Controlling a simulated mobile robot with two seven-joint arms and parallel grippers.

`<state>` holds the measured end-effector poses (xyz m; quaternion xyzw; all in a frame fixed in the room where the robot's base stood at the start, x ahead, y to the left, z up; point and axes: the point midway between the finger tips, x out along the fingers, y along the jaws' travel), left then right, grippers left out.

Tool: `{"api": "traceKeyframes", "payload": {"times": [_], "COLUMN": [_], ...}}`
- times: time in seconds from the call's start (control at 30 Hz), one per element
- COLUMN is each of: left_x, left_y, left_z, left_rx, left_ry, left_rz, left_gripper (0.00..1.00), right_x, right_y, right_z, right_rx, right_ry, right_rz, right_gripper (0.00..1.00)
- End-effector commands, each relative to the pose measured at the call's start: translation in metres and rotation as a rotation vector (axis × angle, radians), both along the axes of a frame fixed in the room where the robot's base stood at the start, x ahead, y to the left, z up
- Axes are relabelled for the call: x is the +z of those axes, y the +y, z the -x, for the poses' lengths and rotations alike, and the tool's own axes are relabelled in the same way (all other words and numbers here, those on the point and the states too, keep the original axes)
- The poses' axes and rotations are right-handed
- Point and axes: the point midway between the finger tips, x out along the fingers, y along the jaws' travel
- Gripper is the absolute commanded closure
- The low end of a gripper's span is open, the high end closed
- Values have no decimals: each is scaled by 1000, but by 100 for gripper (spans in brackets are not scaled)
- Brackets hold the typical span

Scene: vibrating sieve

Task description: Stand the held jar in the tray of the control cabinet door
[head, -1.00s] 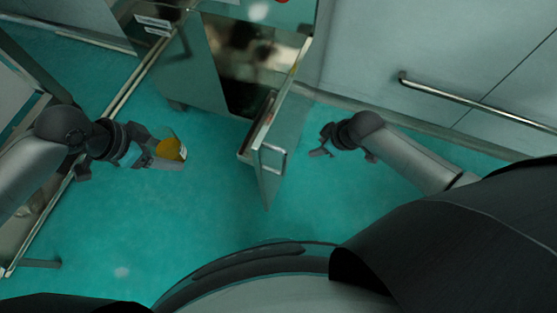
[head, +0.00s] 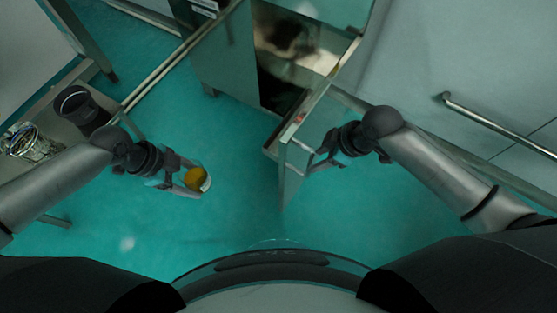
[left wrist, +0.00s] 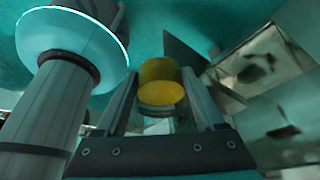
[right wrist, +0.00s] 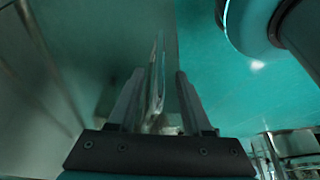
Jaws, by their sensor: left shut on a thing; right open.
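My left gripper (head: 190,184) is shut on the jar (head: 197,178), which has a yellow-orange lid, and holds it above the open floor left of the door. The jar also shows between the fingers in the left wrist view (left wrist: 161,85). The control cabinet door (head: 296,165) stands open, seen nearly edge-on. Its tray (head: 272,147) is on the door's left side; its inside is hard to make out. My right gripper (head: 316,164) is open at the door's right side, by the handle. In the right wrist view a thin upright part of the door (right wrist: 157,80) lies between the fingers; contact is unclear.
The control cabinet (head: 225,52) stands open behind the door. A wall rail (head: 500,125) runs at the right. At the left are a dark bin (head: 80,108) and a glass container (head: 30,145) on a shelf. Floor (head: 235,215) between jar and door is clear.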

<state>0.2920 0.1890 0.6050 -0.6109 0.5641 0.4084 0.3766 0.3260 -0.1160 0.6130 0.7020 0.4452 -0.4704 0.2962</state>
Motion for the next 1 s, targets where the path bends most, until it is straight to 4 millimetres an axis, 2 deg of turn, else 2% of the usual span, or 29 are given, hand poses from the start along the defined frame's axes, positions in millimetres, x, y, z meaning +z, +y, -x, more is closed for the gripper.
{"api": "traceKeyframes", "payload": {"times": [0.03,0.1,0.3,0.7,1.0], "left_x": [-8,-14,-22,-24,-24], "left_y": [0,0,0,0,0], "left_z": [0,-1,-1,-1,-1], "left_rx": [0,0,0,1,0], "left_ry": [-1,-1,-1,-2,-1], "left_rz": [1,1,1,0,0], "left_gripper": [88,88,88,88,88], "right_x": [-13,-23,-41,-44,-44], "right_y": [4,8,15,17,16], "right_z": [-2,-4,-8,-9,-8], "right_rx": [-1,0,-1,0,-1], "right_ry": [0,-2,-2,-3,-3], "right_rz": [-1,-1,0,1,1], "right_gripper": [50,50,50,50,84]}}
